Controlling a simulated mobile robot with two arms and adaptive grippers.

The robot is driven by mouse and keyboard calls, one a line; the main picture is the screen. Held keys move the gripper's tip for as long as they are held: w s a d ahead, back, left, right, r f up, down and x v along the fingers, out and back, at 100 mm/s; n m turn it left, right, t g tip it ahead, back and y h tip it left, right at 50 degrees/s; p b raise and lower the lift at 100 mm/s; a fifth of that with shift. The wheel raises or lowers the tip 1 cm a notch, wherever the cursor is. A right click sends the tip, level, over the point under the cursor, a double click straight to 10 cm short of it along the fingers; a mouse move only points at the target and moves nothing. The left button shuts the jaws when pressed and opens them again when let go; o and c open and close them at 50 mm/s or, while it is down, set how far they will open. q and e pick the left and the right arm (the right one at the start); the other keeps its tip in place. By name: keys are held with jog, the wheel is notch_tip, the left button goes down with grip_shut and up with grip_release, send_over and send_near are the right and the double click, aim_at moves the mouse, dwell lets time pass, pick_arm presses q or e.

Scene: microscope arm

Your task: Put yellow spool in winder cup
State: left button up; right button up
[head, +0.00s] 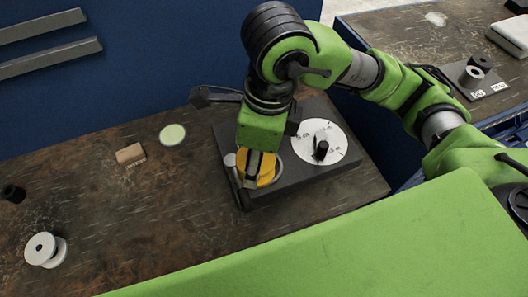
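The yellow spool (267,168) is at the left part of the black winder (305,172), directly under my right gripper (254,172). The gripper points down, and its fingers overlap the spool in the picture. I cannot tell whether they are closed on it. The winder cup is hidden by the spool and gripper, so I cannot tell whether the spool is seated in it or held above it. A white disc (330,150) with a black knob is on the winder's right part. My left gripper is not in view.
A white spool (45,250) and a black spool (13,193) are at the left of the brown table (120,215). A tan block (130,154) and a pale green disc (172,134) lie left of the winder.

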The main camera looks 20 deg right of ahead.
jog(key=w+d+f, duration=0.1)
jog(key=w+f, duration=0.2)
jog(key=w+d+f+p, duration=0.1)
jog(key=f, duration=0.1)
jog(key=shift+w+d+f, duration=0.2)
jog(key=shift+w+d, duration=0.1)
jog(key=f, duration=0.1)
jog(key=f+p, duration=0.1)
jog(key=f, duration=0.1)
jog(key=shift+w+d+f+p, duration=0.25)
jog(key=shift+w+f+p, duration=0.1)
jog(key=shift+p, duration=0.05)
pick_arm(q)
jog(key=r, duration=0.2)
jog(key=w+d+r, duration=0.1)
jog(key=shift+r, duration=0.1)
pick_arm(e)
jog(key=shift+f, duration=0.15)
jog(key=shift+f, duration=0.1)
jog(key=shift+f+b, duration=0.15)
jog(key=shift+b, duration=0.2)
jog(key=o, duration=1.1)
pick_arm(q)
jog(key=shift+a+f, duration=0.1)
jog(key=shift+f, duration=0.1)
